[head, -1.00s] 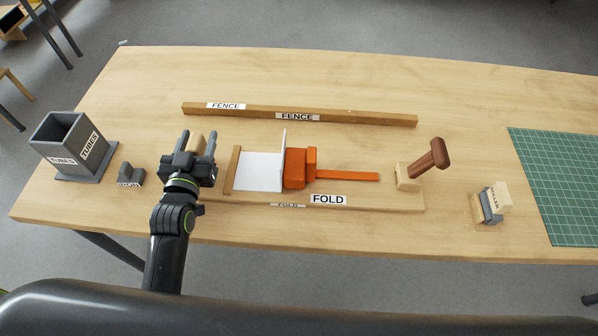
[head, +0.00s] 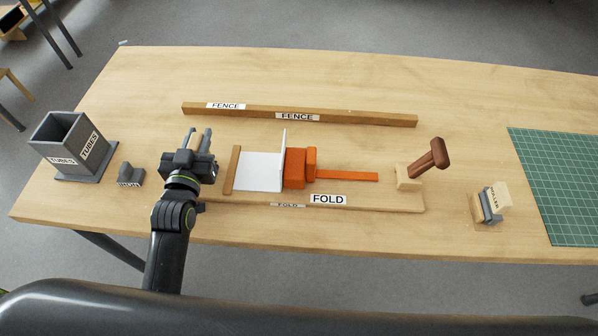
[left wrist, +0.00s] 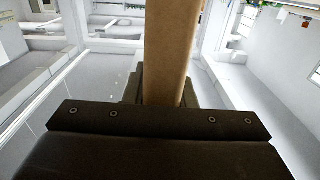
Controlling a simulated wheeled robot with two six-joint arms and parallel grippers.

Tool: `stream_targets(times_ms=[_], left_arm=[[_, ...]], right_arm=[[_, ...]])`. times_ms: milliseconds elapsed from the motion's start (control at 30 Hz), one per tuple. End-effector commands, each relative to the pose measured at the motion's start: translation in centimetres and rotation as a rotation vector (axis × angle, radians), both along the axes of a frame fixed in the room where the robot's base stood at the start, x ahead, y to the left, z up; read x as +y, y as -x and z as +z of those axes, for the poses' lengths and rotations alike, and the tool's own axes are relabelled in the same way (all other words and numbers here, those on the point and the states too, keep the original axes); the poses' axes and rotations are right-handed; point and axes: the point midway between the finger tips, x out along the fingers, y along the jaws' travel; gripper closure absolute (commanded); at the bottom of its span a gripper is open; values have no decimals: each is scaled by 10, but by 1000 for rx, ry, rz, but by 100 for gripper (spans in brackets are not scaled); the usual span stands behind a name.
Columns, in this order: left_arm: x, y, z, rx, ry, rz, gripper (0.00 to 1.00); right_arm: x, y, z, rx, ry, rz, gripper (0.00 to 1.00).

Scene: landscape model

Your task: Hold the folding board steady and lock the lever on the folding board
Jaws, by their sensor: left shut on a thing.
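The folding board (head: 390,202), a light wooden base labelled FOLD, lies along the front of the table. A white panel (head: 260,171), a thin upright white flap and an orange block with a long flat orange bar (head: 345,176) are on it. The lever (head: 432,158), with a brown handle, rises tilted up and right from a pale block at the board's right end. My left gripper (head: 198,138) is at the board's left end, shut on a pale wooden piece (head: 195,141). The tan piece fills the middle of the left wrist view (left wrist: 170,50). My right gripper is not in view.
A wooden fence bar (head: 350,116) lies behind the board. A grey TUBES box (head: 65,145) and a small grey block (head: 130,174) stand left. A small ROLLER item (head: 490,205) and a green cutting mat (head: 565,185) are right. Table behind the fence is clear.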

Motion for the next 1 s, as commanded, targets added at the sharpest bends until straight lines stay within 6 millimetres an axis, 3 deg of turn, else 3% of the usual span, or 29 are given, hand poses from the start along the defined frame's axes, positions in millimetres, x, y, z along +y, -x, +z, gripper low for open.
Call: stream_targets(times_ms=[1000], left_arm=[[-1, 1, -9, 15, -3, 1, 100]], right_arm=[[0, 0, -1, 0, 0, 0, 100]])
